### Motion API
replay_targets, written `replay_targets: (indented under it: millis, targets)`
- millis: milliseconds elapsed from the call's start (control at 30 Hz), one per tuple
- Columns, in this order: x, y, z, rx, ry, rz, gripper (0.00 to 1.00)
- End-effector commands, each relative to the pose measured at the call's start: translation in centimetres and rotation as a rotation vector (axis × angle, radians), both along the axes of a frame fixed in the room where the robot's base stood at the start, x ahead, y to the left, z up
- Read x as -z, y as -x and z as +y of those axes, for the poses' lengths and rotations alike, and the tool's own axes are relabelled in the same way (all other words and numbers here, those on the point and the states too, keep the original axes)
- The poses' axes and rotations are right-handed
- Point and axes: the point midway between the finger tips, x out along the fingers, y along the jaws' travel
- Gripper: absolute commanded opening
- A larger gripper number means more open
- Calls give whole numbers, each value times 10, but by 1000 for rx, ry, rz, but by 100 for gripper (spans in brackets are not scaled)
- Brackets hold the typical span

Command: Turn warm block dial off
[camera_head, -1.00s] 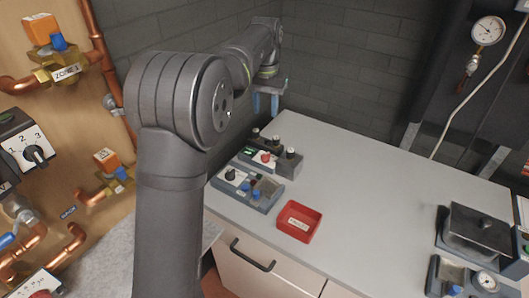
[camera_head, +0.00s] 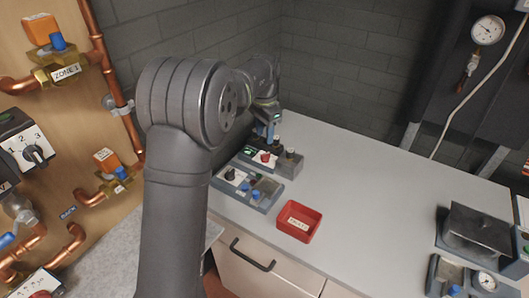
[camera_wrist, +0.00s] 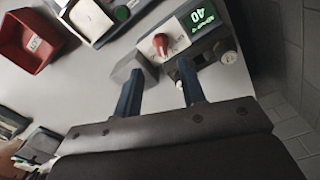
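The warm block (camera_head: 283,168) is a grey unit at the back left of the worktop. In the wrist view its white panel (camera_wrist: 178,35) carries a red dial (camera_wrist: 162,44) and a lit green display (camera_wrist: 202,17) reading 40, seen upside down. The red dial also shows in the head view (camera_head: 265,157). My gripper (camera_wrist: 160,68) has two blue fingers, apart with nothing between them. The dial appears just beyond the fingertips, roughly in line with the gap. In the head view my gripper (camera_head: 268,137) is above and behind the dial, and contact cannot be seen.
A second control unit (camera_head: 247,189) with a black knob and blue parts stands in front. A red tray (camera_head: 317,220) lies nearer the front edge. Dark posts (camera_head: 290,153) rise beside the dial. The worktop's middle (camera_head: 370,190) is clear; a brick wall stands behind.

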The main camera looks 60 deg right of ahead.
Motion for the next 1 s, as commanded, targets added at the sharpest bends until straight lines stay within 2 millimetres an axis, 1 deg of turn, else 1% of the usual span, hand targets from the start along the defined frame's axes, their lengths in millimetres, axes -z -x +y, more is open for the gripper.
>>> replay_targets:
  millis: [33, 200, 300, 400, 600, 833, 867, 1000]
  targets:
    - [13, 0, 1, 0, -4, 2, 37]
    - [48, 0, 0, 0, -3, 1, 37]
    - [64, 0, 1, 0, -2, 1, 37]
    - [75, 0, 0, 0, 0, 1, 37]
    - [85, 0, 0, 0, 2, 1, 37]
    - [86, 0, 0, 0, 2, 1, 37]
    - [86, 0, 0, 0, 2, 1, 33]
    - [85, 0, 0, 0, 2, 1, 6]
